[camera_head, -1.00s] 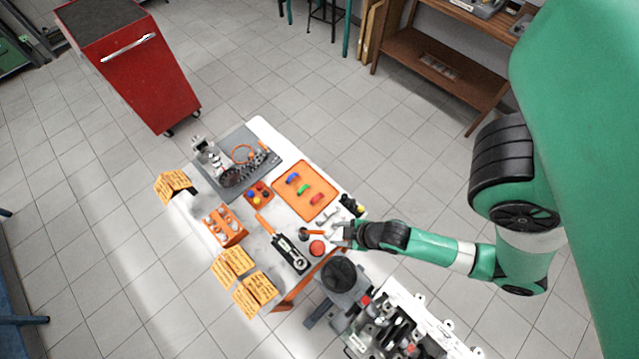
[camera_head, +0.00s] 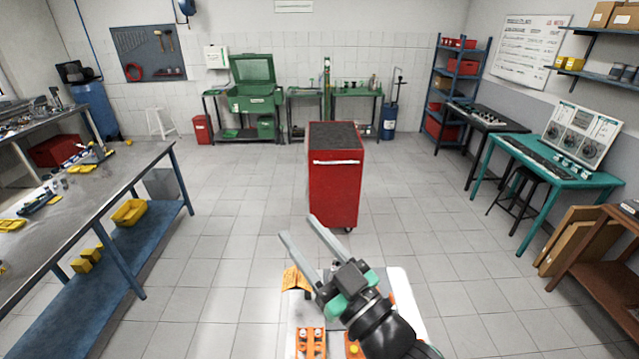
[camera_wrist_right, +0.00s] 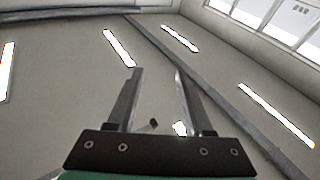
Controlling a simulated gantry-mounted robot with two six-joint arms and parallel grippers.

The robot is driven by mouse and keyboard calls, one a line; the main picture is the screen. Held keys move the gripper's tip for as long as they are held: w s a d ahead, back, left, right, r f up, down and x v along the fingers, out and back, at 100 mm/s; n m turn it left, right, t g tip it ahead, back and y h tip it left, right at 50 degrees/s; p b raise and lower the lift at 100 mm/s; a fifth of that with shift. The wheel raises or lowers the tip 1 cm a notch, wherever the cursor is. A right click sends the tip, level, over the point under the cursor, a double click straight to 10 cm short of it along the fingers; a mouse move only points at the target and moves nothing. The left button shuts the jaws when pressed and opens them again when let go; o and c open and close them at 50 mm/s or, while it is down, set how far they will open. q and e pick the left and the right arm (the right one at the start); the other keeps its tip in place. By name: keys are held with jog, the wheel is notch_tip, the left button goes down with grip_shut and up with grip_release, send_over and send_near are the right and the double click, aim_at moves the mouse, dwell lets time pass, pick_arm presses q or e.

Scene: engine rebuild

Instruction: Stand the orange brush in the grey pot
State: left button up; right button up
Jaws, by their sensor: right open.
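My right gripper (camera_head: 298,227) is raised in front of the head camera, above the near white table. Its two fingers point up and to the left, apart, with nothing between them. In the right wrist view the gripper (camera_wrist_right: 157,74) is also open and empty, facing the ceiling. The orange brush and the grey pot cannot be made out in either view now. Most of the tabletop is below the picture or hidden behind my right arm. My left gripper is not in view.
The white table (camera_head: 405,286) shows only its far part, with an orange holder (camera_head: 311,343) and orange notes (camera_head: 294,280) at its left. A red cabinet (camera_head: 335,190) stands beyond it. A long metal bench (camera_head: 95,200) is at left; open tiled floor lies around.

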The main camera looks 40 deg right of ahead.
jog(key=s+a+r+t+y, duration=0.1)
jog(key=s+a+r+t, duration=0.1)
jog(key=r, duration=0.6)
jog(key=s+a+r+t+y, duration=0.1)
jog(key=s+r, duration=0.3)
jog(key=r, duration=0.5)
jog(key=s+a+r+t+y, duration=0.1)
jog(key=s+a+r+t, duration=0.1)
jog(key=r, duration=0.6)
jog(key=shift+s+a+r+n+t+y+p, duration=0.3)
jog(key=shift+s+a+r+t+y, duration=0.1)
jog(key=shift+t, duration=0.4)
jog(key=shift+o, duration=0.5)
